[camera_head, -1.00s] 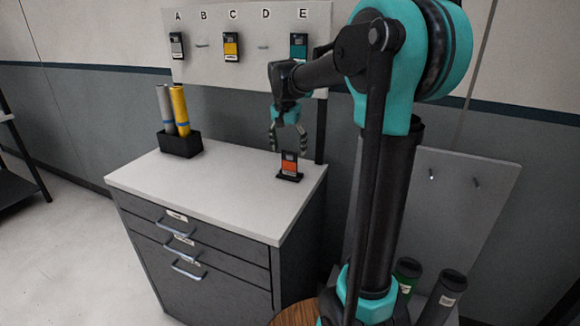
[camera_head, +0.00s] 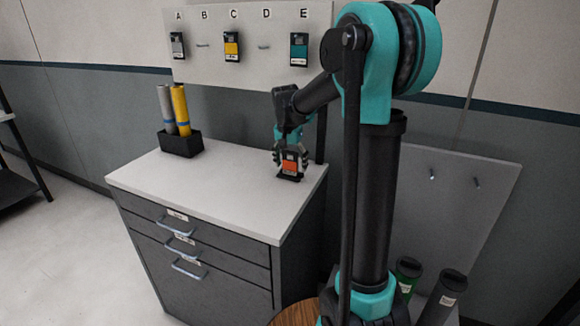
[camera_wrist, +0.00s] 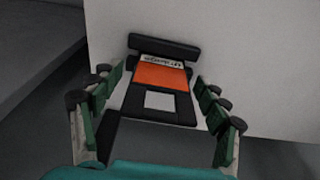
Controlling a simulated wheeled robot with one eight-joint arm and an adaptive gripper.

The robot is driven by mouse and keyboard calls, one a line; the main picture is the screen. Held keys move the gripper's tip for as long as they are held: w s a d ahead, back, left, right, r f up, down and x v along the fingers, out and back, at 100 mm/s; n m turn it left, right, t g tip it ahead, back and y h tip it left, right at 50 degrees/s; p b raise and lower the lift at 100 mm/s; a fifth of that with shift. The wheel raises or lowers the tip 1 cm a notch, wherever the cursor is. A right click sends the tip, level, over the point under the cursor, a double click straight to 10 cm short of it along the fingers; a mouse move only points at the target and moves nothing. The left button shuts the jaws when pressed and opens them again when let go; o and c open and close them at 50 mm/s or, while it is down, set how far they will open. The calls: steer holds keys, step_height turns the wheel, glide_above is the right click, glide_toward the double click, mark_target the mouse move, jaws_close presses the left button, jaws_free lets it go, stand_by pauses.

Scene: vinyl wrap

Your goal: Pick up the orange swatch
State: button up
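The orange swatch (camera_head: 290,166) stands in a small black holder on the right end of the white cabinet top. It is a black card with an orange panel and a pale label. My gripper (camera_head: 290,158) is lowered around it, with fingers on either side. In the wrist view the swatch (camera_wrist: 161,77) lies between the open fingers of my gripper (camera_wrist: 162,110). Gaps show between the fingers and the card's edges there. The black holder bar (camera_wrist: 163,46) shows beyond the swatch.
The white cabinet top (camera_head: 225,190) is mostly clear. A black box (camera_head: 181,145) with silver and yellow rolls stands at its back left. Behind is a pegboard (camera_head: 265,70) lettered A to E, with swatches under A, C and E. Pegs B and D are bare.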

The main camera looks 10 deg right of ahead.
mark_target(291, 172)
steer(key=c, duration=0.9)
steer(key=shift+r, duration=0.2)
step_height(291, 172, up, 20)
steer(key=shift+f, duration=0.15)
